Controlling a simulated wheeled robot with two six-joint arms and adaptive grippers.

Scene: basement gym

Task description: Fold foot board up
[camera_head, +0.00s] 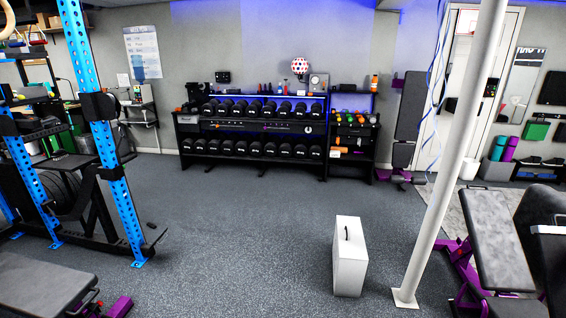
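A white upright box-like unit (350,272) stands alone on the dark speckled floor, right of centre and in front of me. A small black handle (347,233) shows on its upper part. I cannot tell whether this unit carries the foot board; no part is plainly a foot board in this view. Neither of my grippers is in view.
A white post (445,180) rises from the floor right of the white unit. Weight benches stand at the right (497,240) and lower left (40,285). A blue rack (115,190) is at left. A dumbbell rack (250,130) lines the back wall. The middle floor is clear.

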